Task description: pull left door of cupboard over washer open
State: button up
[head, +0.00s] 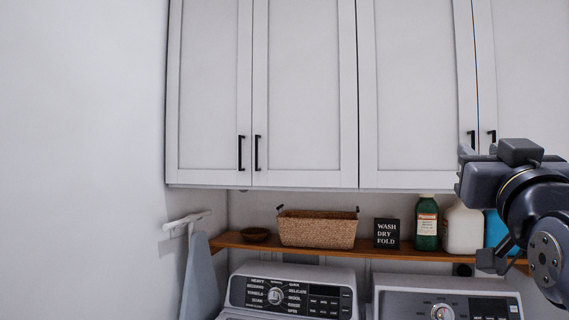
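White wall cupboards hang above two laundry machines. Over the left machine (292,291), the left cupboard door (208,90) and its neighbour (300,90) are both shut. The left door has a black vertical bar handle (241,152) at its lower right edge, close beside the neighbour's handle (257,152). I cannot tell for certain which machine is the washer. My gripper (464,166) is at the right of the view, in front of the right-hand cupboard's lower edge and well right of those handles. Its fingers are mostly hidden by its body, and nothing held shows.
Another cupboard pair (415,90) continues right. The wooden shelf (370,252) below holds a wicker basket (318,233), small bowl (255,235), black sign (386,233) and bottles (427,225). An ironing board (200,275) hangs at left. Space before the left doors looks clear.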

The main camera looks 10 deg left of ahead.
aim_at(209, 107)
jog(key=i+j, duration=0.2)
jog(key=j, duration=0.2)
jog(key=i+j, duration=0.2)
jog(key=j, duration=0.2)
jog(key=i+j, duration=0.25)
jog(key=j, duration=0.15)
jog(key=i+j, duration=0.2)
jog(key=j, duration=0.15)
jog(key=i+j, duration=0.2)
jog(key=j, duration=0.2)
jog(key=i+j, duration=0.2)
jog(key=j, duration=0.2)
jog(key=i+j, duration=0.1)
jog(key=j, duration=0.45)
jog(key=i, duration=0.05)
